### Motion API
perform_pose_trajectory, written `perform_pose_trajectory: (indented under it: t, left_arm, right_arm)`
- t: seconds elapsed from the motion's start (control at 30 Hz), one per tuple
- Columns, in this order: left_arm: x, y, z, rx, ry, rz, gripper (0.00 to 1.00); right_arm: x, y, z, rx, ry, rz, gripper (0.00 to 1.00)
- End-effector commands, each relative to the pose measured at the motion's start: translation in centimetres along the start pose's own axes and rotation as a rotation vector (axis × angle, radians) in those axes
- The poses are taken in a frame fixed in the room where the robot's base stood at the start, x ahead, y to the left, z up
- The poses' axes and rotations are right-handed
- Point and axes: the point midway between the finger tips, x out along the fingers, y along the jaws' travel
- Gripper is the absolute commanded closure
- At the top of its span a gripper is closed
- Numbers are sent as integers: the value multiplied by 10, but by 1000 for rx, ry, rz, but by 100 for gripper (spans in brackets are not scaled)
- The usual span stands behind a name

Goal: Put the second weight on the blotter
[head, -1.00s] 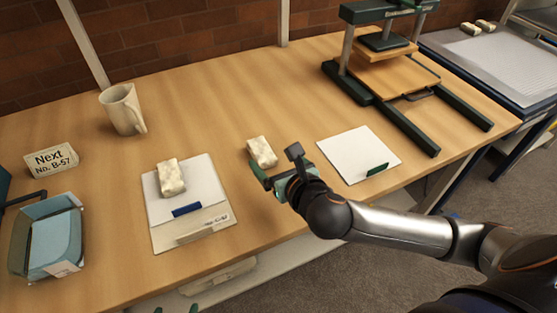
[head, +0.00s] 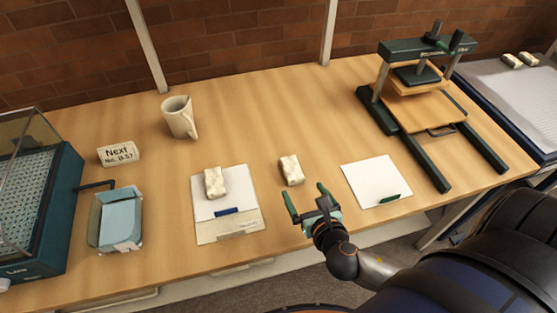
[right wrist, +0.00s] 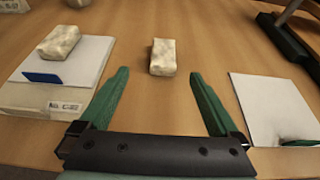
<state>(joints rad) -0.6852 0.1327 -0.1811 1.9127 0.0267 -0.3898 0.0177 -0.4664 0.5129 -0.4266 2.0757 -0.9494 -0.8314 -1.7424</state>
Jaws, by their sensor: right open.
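The loose weight (head: 291,170), a pale mottled block, lies on the bare table. It also shows in the right wrist view (right wrist: 163,57), beyond the fingertips and between their lines. Another such weight (head: 214,183) rests on a pale sheet, apparently the blotter (head: 238,189), which lies on a labelled flat box (head: 229,228) with a blue tab. My right gripper (head: 308,196) is open and empty, on the near side of the loose weight and apart from it. Its green fingers point toward the back of the table. My left gripper is not in view.
A white sheet (head: 375,181) with a green clip lies to the right. A press (head: 420,100) stands behind it. A mug (head: 179,118), a sign (head: 118,154) and a blue tray (head: 119,222) stand to the left. The table behind the loose weight is clear.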

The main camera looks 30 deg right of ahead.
Motion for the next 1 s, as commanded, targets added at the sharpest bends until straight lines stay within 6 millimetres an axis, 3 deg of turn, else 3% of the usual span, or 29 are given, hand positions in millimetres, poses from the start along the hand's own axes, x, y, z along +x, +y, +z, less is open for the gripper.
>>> perform_pose_trajectory:
  t: [0.33, 1.0]
  left_arm:
    - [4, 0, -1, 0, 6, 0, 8]
    - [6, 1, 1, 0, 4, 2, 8]
  right_arm:
    - [57, -2, -1, 0, -2, -4, 3]
    - [123, -7, -1, 0, 1, -2, 3]
